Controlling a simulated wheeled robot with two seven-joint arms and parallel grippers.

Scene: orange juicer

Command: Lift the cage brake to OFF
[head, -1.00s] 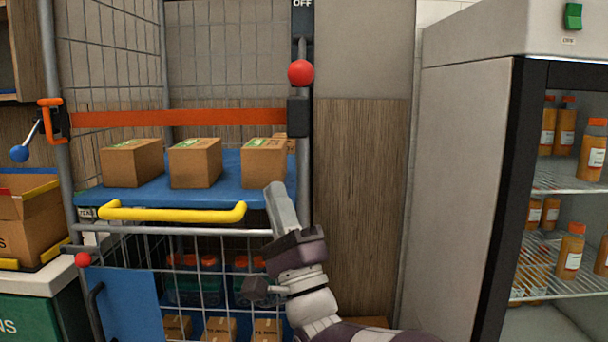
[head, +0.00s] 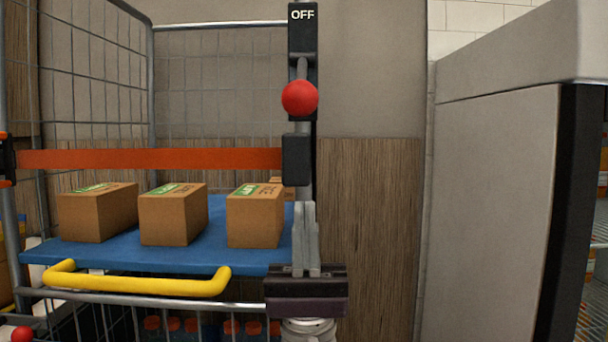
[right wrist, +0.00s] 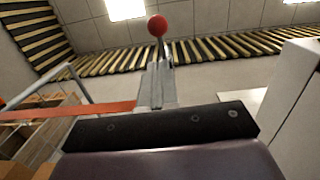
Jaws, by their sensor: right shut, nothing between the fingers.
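The cage brake is a lever with a red ball knob (head: 300,98) on the cage's right post. A black plate marked OFF (head: 303,28) sits above the knob, and a black block (head: 297,160) sits below it. My right gripper (head: 306,205) points up just below that block, in front of the post, with its fingers together and nothing held. The knob lies above the fingertips in the picture. In the right wrist view the red knob (right wrist: 157,26) shows beyond the fingertips (right wrist: 157,65), apart from them. My left gripper is not in view.
An orange strap (head: 150,159) crosses the cage at left. Several cardboard boxes (head: 173,220) stand on a blue shelf (head: 205,262), with a yellow handle (head: 140,285) in front. A grey fridge (head: 490,190) stands at right. The wood panel between is clear.

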